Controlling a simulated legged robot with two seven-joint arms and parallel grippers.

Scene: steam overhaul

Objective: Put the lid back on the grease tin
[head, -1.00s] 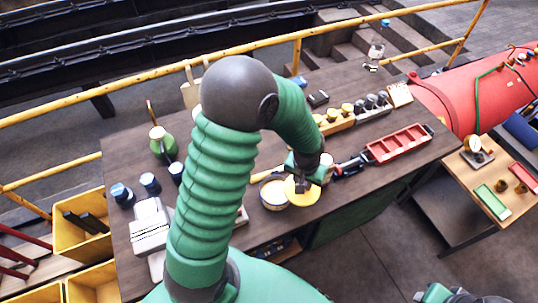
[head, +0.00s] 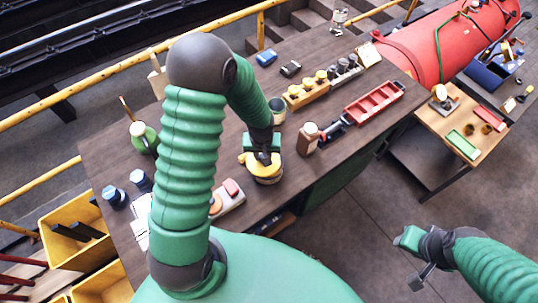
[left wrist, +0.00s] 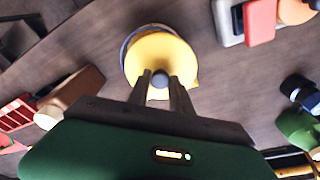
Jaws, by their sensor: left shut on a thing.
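The lid (head: 247,158) is yellow and round with a grey knob. My left gripper (head: 264,158) is shut on the lid's knob, as the left wrist view (left wrist: 160,85) shows from above. The grease tin (head: 268,180) stands on the bench under the lid. In the left wrist view the lid (left wrist: 165,55) covers most of the tin, and a strip of the tin's rim (left wrist: 127,45) shows at its upper left. I cannot tell whether the lid touches the rim. My right gripper (head: 412,263) hangs over the floor at the lower right; its finger gap is unclear.
A brown bottle (head: 307,140) and a dark cup (head: 276,113) stand close to the tin. A red tray (head: 372,103) lies farther right. A green can (head: 143,140) stands near the back edge.

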